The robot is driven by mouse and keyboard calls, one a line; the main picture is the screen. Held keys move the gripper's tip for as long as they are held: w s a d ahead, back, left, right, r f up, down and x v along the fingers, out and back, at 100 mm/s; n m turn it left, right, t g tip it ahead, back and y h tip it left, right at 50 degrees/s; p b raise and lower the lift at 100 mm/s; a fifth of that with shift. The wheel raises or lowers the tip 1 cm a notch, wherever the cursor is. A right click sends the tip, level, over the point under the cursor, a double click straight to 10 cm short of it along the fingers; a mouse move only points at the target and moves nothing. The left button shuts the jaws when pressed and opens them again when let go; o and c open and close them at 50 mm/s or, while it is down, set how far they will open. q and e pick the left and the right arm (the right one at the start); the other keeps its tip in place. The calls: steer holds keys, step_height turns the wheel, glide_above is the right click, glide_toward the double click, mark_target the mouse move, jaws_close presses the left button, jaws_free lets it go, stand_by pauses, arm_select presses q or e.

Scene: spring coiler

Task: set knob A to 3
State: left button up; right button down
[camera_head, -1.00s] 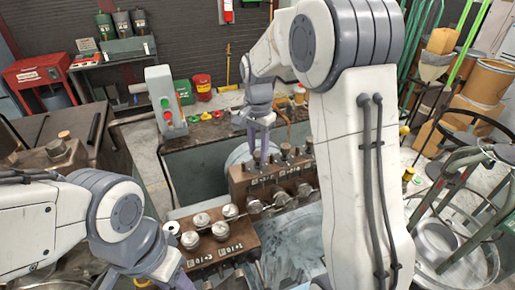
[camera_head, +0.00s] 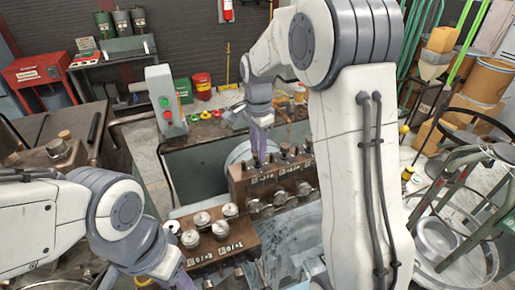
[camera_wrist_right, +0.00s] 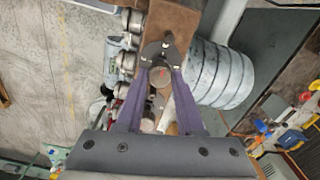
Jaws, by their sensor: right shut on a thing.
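A brown control box (camera_head: 240,187) stands in the middle of the head view, with a row of small dark knobs on top and white markings on its front. My right gripper (camera_head: 259,163) points down onto the left end of that row. In the right wrist view its two purple fingers (camera_wrist_right: 160,78) are shut on a round dark knob (camera_wrist_right: 160,76) with a small red mark. The knob's letter and setting cannot be read. My left gripper (camera_head: 176,281) is at the bottom edge, mostly cut off, and its jaws cannot be judged.
A second brown box (camera_head: 232,246) with several round metal knobs stands in front, close to my left gripper. A grey post with green and red buttons (camera_head: 165,102) stands behind. A large grey cylinder (camera_head: 236,157) lies behind the control box. My right arm hides the area to the right.

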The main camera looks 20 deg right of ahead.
steer(key=c, duration=0.5)
jaws_free()
steer(key=shift+r, duration=0.1)
steer(key=shift+w+r, duration=0.1)
steer(key=shift+r, duration=0.25)
step_height(320, 180, up, 10)
steer(key=shift+f+b, duration=0.15)
steer(key=shift+b, duration=1.1)
